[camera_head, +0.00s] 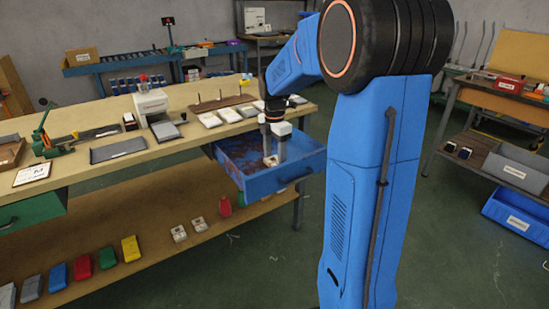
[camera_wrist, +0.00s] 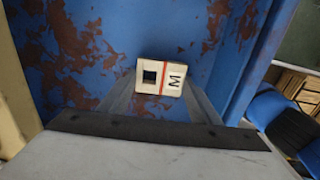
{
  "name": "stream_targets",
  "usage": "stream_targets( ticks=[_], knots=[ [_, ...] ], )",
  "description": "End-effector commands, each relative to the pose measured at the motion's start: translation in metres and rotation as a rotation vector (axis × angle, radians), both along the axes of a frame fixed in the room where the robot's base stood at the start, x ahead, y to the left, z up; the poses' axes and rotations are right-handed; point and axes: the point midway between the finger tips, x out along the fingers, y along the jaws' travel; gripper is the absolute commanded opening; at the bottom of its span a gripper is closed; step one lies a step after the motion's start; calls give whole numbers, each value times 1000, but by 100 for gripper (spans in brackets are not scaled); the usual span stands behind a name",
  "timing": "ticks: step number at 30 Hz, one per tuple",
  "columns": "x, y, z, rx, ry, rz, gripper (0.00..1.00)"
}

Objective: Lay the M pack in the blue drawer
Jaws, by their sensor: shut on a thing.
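The M pack (camera_wrist: 175,80) is a small white packet with a dark square window, a red band and a black letter M. In the wrist view it sits between the two fingers of my gripper (camera_wrist: 162,92), which is shut on it. The blue drawer (camera_head: 258,186) is pulled out from the workbench, its inside worn with brown patches. In the head view my gripper (camera_head: 271,156) reaches down inside the drawer, with the pack (camera_head: 270,161) low at its tips. I cannot tell whether the pack touches the drawer floor (camera_wrist: 110,60).
The workbench top (camera_head: 90,172) holds several white packs, a white machine (camera_head: 151,103) and a green-handled tool (camera_head: 45,140). Several coloured items lie on the lower shelf (camera_head: 160,215). The drawer walls stand close around my gripper. Inside the drawer, no other pack shows.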

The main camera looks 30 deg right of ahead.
Motion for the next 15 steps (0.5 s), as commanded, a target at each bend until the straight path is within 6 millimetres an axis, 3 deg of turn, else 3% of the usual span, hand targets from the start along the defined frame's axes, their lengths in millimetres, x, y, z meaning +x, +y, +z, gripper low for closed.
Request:
stream_targets(
  ticks=[5, 6, 8, 15],
  knots=[
    [0, 0, -3, 0, 1, 0, 35],
    [0, 0, -3, 0, 0, 0, 64],
    [0, 0, -2, 0, 0, 0, 76],
    [0, 0, -2, 0, 0, 0, 76]
  ],
)
